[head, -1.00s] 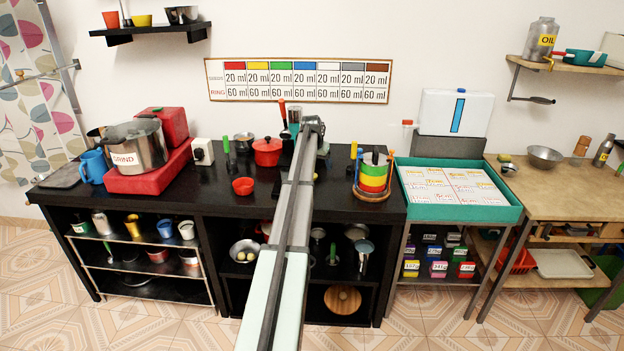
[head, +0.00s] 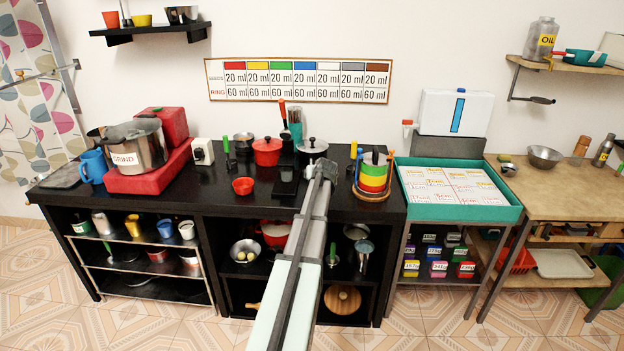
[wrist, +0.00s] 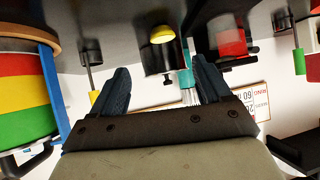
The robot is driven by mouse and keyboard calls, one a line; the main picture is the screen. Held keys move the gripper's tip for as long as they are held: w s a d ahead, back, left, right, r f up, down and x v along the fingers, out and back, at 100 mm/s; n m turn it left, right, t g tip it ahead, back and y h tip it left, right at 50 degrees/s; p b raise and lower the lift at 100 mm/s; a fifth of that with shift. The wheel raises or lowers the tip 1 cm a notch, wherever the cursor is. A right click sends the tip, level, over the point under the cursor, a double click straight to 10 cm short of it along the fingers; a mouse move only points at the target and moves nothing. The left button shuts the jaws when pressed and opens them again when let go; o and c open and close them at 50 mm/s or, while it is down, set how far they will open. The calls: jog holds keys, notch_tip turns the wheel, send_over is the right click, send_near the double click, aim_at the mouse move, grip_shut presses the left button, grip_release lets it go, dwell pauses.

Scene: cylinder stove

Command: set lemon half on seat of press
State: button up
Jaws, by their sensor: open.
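A yellow rounded piece (wrist: 161,34), which looks like the lemon half, shows in the wrist view at a dark cylindrical body (wrist: 160,58). That body may be the press; I cannot tell whether the piece rests in its seat or in front of it. My gripper (wrist: 161,72) is open, its two dark fingers apart with nothing held between them. The yellow piece lies beyond the fingers, between their directions in the picture. In the head view my gripper (head: 326,170) is above the front of the black counter, and I cannot make out the lemon half there.
The striped ring stack (head: 373,172) stands close to the right of my gripper. A black-lidded pot (head: 312,147), a teal utensil cup (head: 295,130) and a red pot (head: 267,151) stand behind. A small red bowl (head: 243,186) is left, with bare counter (head: 215,185) beside it.

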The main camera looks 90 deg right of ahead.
jog(key=shift+n, duration=0.3)
jog(key=x, duration=0.8)
jog(key=shift+w+d, duration=0.1)
jog(key=shift+d, duration=0.25)
jog(key=shift+w+x, duration=0.15)
jog(key=shift+x, duration=1.15)
jog(key=shift+w+x, duration=0.1)
jog(key=shift+x, duration=1.2)
jog(key=shift+r, duration=0.1)
jog(key=shift+c, duration=0.2)
jog(key=c, duration=1.1)
